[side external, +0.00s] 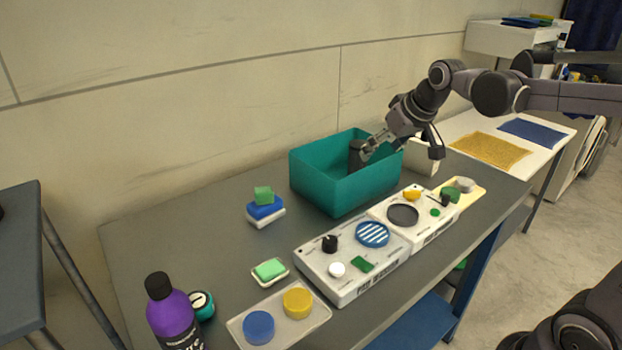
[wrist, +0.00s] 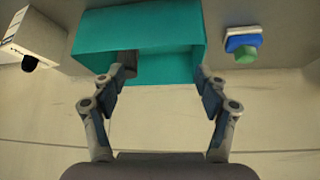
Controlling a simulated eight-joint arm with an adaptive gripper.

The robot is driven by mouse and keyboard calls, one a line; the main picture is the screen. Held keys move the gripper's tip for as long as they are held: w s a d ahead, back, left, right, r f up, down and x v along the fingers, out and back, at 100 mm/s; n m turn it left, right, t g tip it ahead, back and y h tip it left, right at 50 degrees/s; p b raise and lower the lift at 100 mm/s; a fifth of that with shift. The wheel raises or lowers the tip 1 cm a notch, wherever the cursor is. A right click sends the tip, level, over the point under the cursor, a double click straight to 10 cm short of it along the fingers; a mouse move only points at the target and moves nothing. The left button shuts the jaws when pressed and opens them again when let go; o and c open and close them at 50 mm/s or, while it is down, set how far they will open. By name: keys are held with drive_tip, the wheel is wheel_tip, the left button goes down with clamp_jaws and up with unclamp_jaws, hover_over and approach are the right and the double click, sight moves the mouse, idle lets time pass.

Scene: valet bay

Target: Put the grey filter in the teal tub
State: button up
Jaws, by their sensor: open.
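The teal tub (side external: 325,180) stands on the grey bench against the wall side and also fills the upper middle of the wrist view (wrist: 145,25). A dark grey cylinder, which looks like the grey filter (side external: 355,157), is inside the tub; whether it rests on the floor or leans on a wall is unclear. In the wrist view the filter (wrist: 127,62) shows partly behind one fingertip. My gripper (side external: 367,150) is over the tub, its fingers spread wide with nothing between them in the wrist view (wrist: 160,76).
White tester panels (side external: 325,262) with dials and pads lie in front of the tub. A white box (side external: 418,155) stands beside it. Stacked blue and green sponges (side external: 265,208) sit to the left. A purple bottle (side external: 172,315) stands at the near left corner.

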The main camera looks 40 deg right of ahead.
drive_tip(key=s+a+f, duration=0.2)
drive_tip(key=s, duration=0.3)
drive_tip(key=s+a+f+n, duration=0.1)
drive_tip(key=s+a+f, duration=0.2)
drive_tip(key=s, duration=0.2)
drive_tip(key=s+a+f+y, duration=0.1)
drive_tip(key=s+a+f, duration=0.2)
drive_tip(key=s, duration=0.2)
drive_tip(key=shift+s+f+n, duration=0.2)
drive_tip(key=shift+n, duration=0.1)
